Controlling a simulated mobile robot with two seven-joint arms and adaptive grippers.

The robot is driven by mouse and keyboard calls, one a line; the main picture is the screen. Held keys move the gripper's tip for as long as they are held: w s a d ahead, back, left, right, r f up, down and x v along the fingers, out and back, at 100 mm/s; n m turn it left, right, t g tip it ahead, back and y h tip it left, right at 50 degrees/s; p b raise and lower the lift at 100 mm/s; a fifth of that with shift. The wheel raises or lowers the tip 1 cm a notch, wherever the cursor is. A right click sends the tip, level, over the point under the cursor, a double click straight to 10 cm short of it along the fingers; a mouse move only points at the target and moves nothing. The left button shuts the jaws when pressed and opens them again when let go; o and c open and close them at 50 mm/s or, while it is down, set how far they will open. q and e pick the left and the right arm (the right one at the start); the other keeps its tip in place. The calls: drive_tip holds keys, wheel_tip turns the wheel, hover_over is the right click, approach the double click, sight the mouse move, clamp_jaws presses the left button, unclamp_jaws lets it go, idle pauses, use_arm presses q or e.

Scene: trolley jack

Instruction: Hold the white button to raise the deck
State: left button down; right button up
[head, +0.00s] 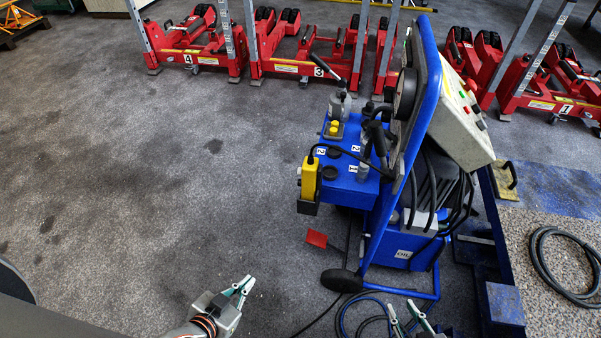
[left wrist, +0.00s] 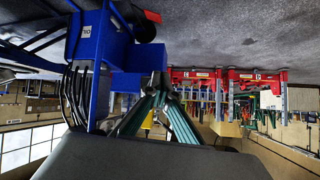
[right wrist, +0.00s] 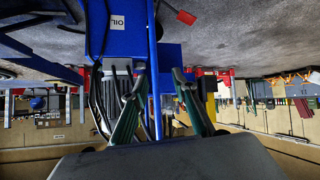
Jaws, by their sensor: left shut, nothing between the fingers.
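The blue trolley unit (head: 425,110) stands upright right of centre in the head view. My left gripper (head: 248,283) is shut and empty, low over the floor, left of and apart from the trolley. Its fingers converge in the left wrist view (left wrist: 161,90). My right gripper (head: 401,306) is open and empty at the bottom edge, in front of the trolley base.
Red numbered lifting units (head: 200,45) stand along the back. A blue frame (head: 505,305) and speckled deck (head: 560,250) are at the right, with a black hose (head: 545,262) on the deck. Cables and a red pedal (head: 317,239) lie near the trolley. The left floor is clear.

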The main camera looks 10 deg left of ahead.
drive_tip(key=shift+a, duration=0.1)
